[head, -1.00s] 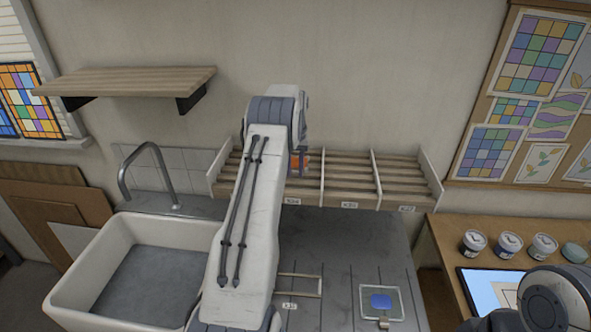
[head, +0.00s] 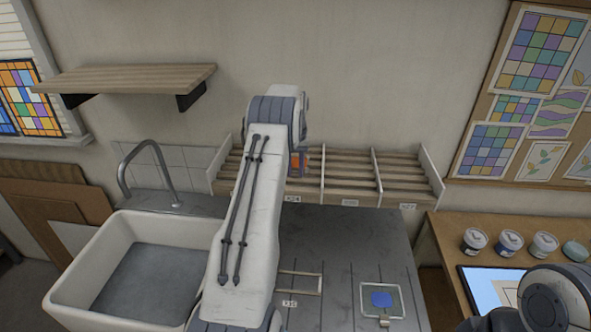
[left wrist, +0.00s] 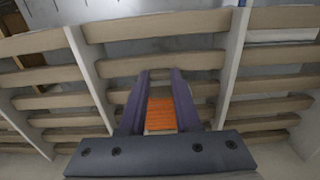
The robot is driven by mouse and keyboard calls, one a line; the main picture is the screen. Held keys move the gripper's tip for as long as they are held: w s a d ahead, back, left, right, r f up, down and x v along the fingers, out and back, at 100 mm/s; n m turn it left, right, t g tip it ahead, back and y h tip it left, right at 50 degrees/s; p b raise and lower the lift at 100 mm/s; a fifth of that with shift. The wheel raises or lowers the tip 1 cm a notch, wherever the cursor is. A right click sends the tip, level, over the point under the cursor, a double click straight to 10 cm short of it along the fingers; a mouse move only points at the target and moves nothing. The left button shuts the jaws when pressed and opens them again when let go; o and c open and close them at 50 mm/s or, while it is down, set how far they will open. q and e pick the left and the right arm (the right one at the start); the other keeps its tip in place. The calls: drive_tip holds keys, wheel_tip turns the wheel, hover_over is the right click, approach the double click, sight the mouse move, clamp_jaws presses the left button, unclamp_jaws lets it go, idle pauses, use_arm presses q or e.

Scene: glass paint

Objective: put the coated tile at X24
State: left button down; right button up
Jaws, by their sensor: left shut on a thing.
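My left gripper (left wrist: 161,76) is shut on an orange-coated tile (left wrist: 161,114), which sits between the two fingers in the left wrist view. In the head view the orange tile (head: 301,164) shows just right of my left wrist; my arm hides most of the gripper. The tile is at the slatted wooden rack (head: 347,180), in front of its left part. A label (head: 292,198) on the rack's front edge below it seems to read X24. I cannot tell whether the tile touches the slats. My right gripper is out of view.
Two more labels (head: 350,203) (head: 407,207) mark the rack's other bays, which look empty. A clear tile with a blue patch (head: 381,300) lies on the grey worktop (head: 345,245). A white sink (head: 75,290) is at left; paint jars (head: 508,242) stand at right.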

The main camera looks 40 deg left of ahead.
use_arm(q)
drive_tip(key=shift+r, duration=0.1)
idle(0.5)
drive_tip(key=c, duration=0.5)
unclamp_jaws()
drive_tip(key=shift+c, duration=0.2)
drive_tip(key=shift+o, duration=0.3)
drive_tip(key=o, duration=0.5)
drive_tip(key=shift+r, duration=0.1)
drive_tip(key=shift+r+p, duration=0.3)
drive_tip(key=shift+r, duration=3.6)
